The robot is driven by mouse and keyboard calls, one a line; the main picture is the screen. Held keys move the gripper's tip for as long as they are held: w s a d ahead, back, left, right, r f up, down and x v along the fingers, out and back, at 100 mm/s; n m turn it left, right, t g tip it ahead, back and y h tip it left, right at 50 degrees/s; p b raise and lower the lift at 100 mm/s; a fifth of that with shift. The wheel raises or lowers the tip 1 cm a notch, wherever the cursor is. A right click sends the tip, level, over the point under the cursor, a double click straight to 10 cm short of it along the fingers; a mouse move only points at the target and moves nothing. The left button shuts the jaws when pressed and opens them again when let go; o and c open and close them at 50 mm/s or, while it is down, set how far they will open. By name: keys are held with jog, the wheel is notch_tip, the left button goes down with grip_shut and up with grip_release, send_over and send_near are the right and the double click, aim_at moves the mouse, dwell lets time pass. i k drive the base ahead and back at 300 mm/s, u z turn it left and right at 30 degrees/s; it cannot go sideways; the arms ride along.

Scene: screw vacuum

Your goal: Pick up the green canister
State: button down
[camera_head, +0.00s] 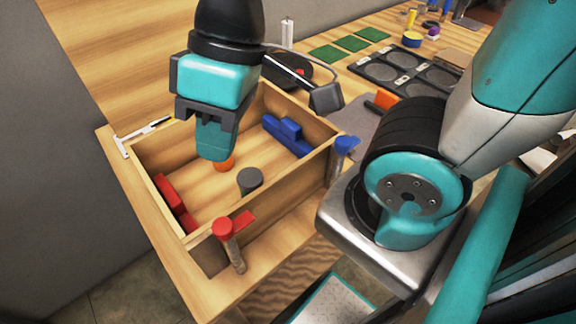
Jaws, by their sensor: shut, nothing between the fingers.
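A small upright canister with a dark grey top and a dull greenish side (249,183) stands on the floor of an open wooden box (281,172). I take it for the green canister. My gripper (213,156) points down over the box, to the left of the canister and higher in the picture. Its teal fingers are together with nothing between them, apart from the canister. An orange object (226,164) shows partly behind the fingertips; the rest of it is hidden.
Red blocks (175,203) lie along the box's left wall and blue blocks (287,134) at its far right. A red-topped clamp (233,243) and a blue-topped one (342,152) stand at the box walls. A white caliper-like tool (143,135) lies at left.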

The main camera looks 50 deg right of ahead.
aim_at(248, 179)
jog(key=z, duration=0.2)
jog(key=k, duration=0.5)
jog(key=z, duration=1.8)
jog(key=k, duration=1.1)
jog(key=u, duration=1.2)
jog(key=i, duration=1)
